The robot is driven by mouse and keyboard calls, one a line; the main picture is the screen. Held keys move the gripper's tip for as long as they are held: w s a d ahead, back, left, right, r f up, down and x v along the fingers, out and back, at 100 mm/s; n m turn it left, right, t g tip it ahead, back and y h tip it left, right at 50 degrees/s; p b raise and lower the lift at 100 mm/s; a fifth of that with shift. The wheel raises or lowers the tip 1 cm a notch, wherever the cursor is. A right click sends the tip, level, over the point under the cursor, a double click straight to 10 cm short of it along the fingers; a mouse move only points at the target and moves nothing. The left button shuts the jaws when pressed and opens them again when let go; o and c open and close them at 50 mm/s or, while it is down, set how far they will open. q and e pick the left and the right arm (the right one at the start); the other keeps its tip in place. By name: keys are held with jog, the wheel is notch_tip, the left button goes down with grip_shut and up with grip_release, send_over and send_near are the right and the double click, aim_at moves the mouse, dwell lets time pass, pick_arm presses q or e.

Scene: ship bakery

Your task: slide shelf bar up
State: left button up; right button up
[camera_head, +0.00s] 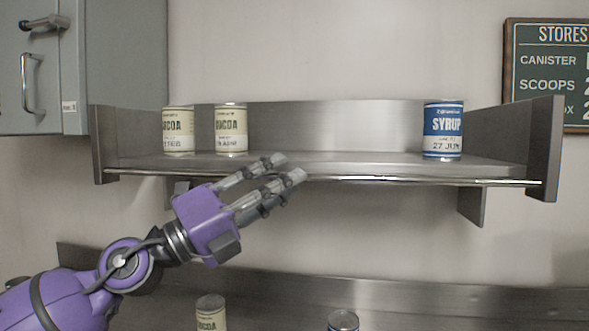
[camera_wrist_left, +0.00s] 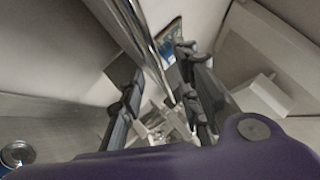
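The shelf bar (camera_head: 420,181) is a thin shiny rod running along the front of the steel shelf (camera_head: 330,165), low down, close to the shelf's front edge and between the end panels. My left gripper (camera_head: 287,167) is at the bar, left of the shelf's middle, fingers pointing right and slightly up. Its two fingers are apart. In the left wrist view the bar (camera_wrist_left: 146,45) runs between the two fingers of the left gripper (camera_wrist_left: 160,85); I cannot tell whether either touches it. My right gripper is in neither view.
Further cans (camera_head: 211,312) (camera_head: 342,320) stand below. A grey cabinet (camera_head: 110,60) is at upper left. The shelf's middle is clear.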

pick_arm(q)
jog(key=shift+p+x, duration=0.35)
jog(key=shift+x, duration=1.1)
jog(key=shift+f, duration=0.1)
jog(key=shift+w, duration=0.1)
grip_shut()
